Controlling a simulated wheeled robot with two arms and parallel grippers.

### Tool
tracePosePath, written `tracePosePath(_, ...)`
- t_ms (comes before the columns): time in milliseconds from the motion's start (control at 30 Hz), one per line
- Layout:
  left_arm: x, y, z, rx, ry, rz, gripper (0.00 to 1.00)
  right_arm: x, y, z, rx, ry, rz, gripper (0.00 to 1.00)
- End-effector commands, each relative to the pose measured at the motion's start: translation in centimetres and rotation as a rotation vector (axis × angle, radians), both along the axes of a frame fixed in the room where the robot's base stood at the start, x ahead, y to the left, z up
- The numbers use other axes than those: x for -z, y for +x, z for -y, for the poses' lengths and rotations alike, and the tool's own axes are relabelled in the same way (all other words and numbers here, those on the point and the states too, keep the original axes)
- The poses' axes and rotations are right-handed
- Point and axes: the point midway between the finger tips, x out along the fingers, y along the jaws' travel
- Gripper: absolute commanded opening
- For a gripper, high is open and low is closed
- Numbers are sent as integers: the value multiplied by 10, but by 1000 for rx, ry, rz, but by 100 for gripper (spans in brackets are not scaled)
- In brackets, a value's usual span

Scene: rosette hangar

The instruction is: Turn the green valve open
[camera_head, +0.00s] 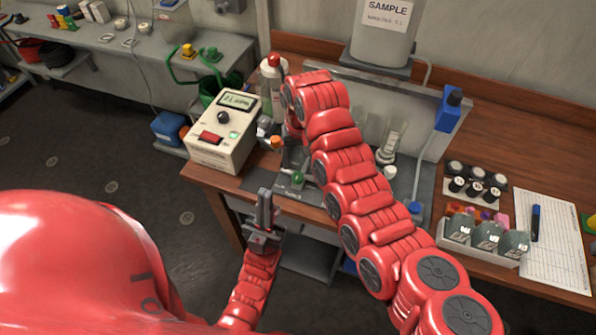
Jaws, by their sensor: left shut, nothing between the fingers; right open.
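The green valve (298,178) is a small green knob near the front edge of the wooden bench, on a grey mat (265,183). My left gripper (265,194) is shut and empty. It points up just in front of the bench edge, left of and below the green valve in the picture, with a visible gap. My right arm reaches across the bench from the lower right. Its gripper (279,134) is partly hidden by the arm, open, and above and behind the green valve, beside an orange knob (276,142). Whether the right gripper touches anything is unclear.
A beige meter box (222,135) stands left of the valve. A white bottle with a red cap (273,80) stands behind. Jars (487,235), black-capped vials (477,180) and a paper sheet (540,240) lie right. My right arm covers the bench middle. Open floor lies left.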

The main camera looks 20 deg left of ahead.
Motion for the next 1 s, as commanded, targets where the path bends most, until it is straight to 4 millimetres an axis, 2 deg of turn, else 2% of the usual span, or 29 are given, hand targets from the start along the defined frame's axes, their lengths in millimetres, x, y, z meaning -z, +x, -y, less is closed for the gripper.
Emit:
tracePosePath(100, -13, 0, 0, 0, 0, 0, 0, 22, -1, 0, 0, -4, -3, 72)
tracePosePath(300, -19, 0, 0, 0, 0, 0, 0, 51, 0, -1, -2, -3, 0, 72)
tracePosePath(500, -21, 0, 0, 0, 0, 0, 0, 61, 0, -1, 0, 0, 1, 72)
tracePosePath(733, -21, 0, 0, 0, 0, 0, 0, 62, 0, -1, 0, 1, 2, 72)
tracePosePath(767, -21, 0, 0, 0, 0, 0, 0, 62, 0, -1, 0, 1, 2, 70)
tracePosePath(1000, -21, 0, 0, 0, 0, 0, 0, 62, 0, -1, 0, 1, 2, 27)
